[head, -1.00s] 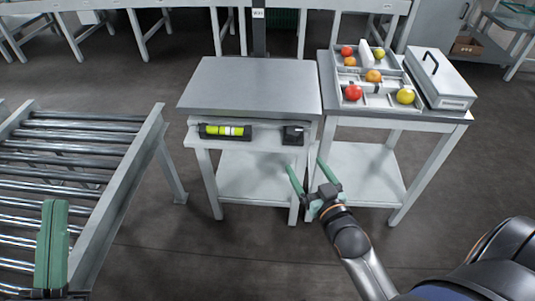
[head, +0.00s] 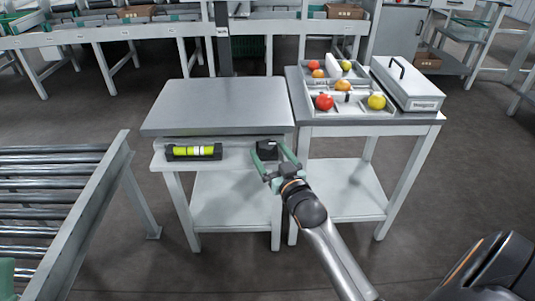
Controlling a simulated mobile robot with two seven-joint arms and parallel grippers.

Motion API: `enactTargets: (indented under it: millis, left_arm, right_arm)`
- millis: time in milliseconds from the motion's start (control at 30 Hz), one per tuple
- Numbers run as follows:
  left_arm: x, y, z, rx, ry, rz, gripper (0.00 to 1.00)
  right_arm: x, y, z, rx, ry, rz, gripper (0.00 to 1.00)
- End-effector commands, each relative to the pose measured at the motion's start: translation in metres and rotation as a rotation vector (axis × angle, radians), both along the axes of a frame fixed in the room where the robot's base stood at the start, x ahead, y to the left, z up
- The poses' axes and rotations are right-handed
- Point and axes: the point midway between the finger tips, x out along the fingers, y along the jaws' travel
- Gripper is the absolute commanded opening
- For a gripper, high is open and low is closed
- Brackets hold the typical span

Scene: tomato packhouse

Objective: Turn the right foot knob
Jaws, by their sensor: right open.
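A grey-topped stand (head: 218,100) has a pale front ledge holding a spirit level with a yellow-green vial (head: 194,152) at its left. A small black block (head: 266,149), which seems to be the right foot knob, sits at the ledge's right end. My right gripper (head: 268,158) has its green fingers open, one on each side of the black block in the picture. I cannot tell whether they touch it. Of my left gripper (head: 6,280), only a green part shows at the lower left edge.
A roller conveyor (head: 45,195) stands at the left. A second table (head: 420,116) at the right bears a divided tray (head: 335,108) of tomatoes and a grey case with a handle (head: 405,85). The floor in front is clear.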

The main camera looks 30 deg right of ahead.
Motion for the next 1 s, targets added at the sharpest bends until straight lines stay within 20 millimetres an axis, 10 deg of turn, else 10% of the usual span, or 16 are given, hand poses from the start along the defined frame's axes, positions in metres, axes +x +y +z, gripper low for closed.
enactTargets:
  millis: [533, 1000]
  left_arm:
    - [0.000, -0.001, -0.008, 0.007, 0.004, 0.002, 0.00]
    - [0.001, -0.001, -0.008, 0.001, 0.005, 0.005, 0.00]
  right_arm:
    - [0.019, -0.004, 0.000, 0.000, 0.001, 0.000, 0.89]
    - [0.018, -0.003, 0.000, 0.000, 0.001, 0.000, 0.37]
